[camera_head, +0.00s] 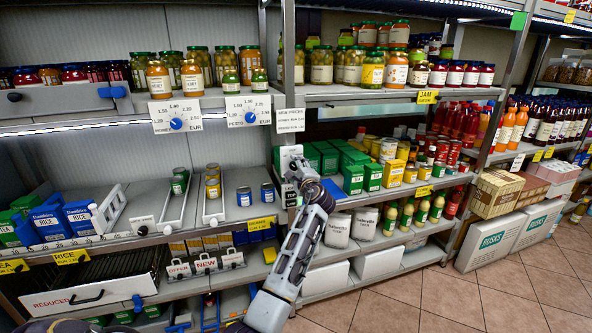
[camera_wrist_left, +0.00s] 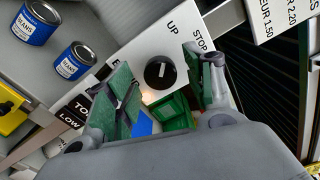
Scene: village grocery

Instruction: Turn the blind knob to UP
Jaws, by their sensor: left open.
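The blind knob (camera_wrist_left: 160,73) is a black round dial with a white line, on a white panel (camera_wrist_left: 135,55) lettered UP and STOP. Another word on the panel is mostly hidden behind a finger. The line stands nearly upright in the left wrist view; I cannot tell which word it marks. My left gripper (camera_wrist_left: 158,82) is open, its green-padded fingers either side of the knob in that view. I cannot tell whether they touch it. In the head view my left gripper (camera_head: 296,168) is at the shelf post, in front of the panel (camera_head: 290,153). My right gripper is not in view.
Blue bean cans (camera_wrist_left: 74,60) stand beside the panel. Green boxes (camera_head: 372,177) and yellow boxes stand right of the post. Jars (camera_head: 398,68) fill the shelf above. Two dial signs (camera_head: 176,116) hang to the left. The tiled floor (camera_head: 450,300) at right is clear.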

